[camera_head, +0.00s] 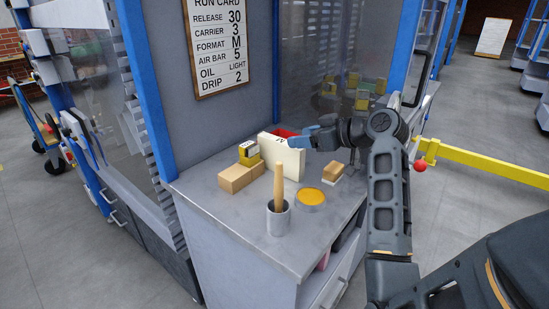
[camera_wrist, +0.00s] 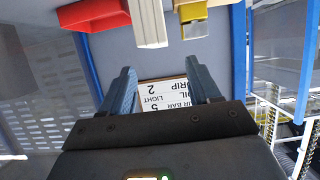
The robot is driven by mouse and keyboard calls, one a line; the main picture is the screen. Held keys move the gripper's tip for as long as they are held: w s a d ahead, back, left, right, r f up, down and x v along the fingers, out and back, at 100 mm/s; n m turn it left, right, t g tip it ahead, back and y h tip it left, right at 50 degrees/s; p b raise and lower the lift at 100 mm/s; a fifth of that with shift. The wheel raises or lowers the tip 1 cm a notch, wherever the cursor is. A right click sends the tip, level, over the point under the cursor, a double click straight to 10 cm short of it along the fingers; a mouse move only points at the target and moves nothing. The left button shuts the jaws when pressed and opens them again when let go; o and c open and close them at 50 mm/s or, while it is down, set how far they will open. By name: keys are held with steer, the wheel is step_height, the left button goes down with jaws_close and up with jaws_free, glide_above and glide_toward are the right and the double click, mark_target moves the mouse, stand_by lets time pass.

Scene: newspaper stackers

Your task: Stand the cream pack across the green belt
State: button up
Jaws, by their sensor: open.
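The cream pack (camera_head: 283,157) is a pale slab standing on edge on the grey counter, with a small dark mark on its top. Its end also shows at the top of the wrist view (camera_wrist: 150,25). My gripper (camera_head: 297,141) is near the pack's right end in the head view. In the wrist view its blue fingers (camera_wrist: 158,65) are apart with nothing between them, and the pack lies beyond the tips. I cannot make out a green belt in either view.
A brown box (camera_head: 240,177) and a yellow block (camera_head: 249,152) are left of the pack. A red tray (camera_head: 284,132) is behind it. A metal cup (camera_head: 278,219) with a wooden stick, an orange-topped tin (camera_head: 311,197) and a brown block (camera_head: 333,171) stand in front.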

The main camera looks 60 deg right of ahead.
mark_target(282, 141)
steer(key=x, duration=0.2)
steer(key=p+x, duration=0.1)
steer(key=x, duration=0.3)
steer(key=shift+d+f, duration=0.15)
steer(key=shift+f, duration=0.2)
steer(key=shift+c, duration=0.3)
jaws_close()
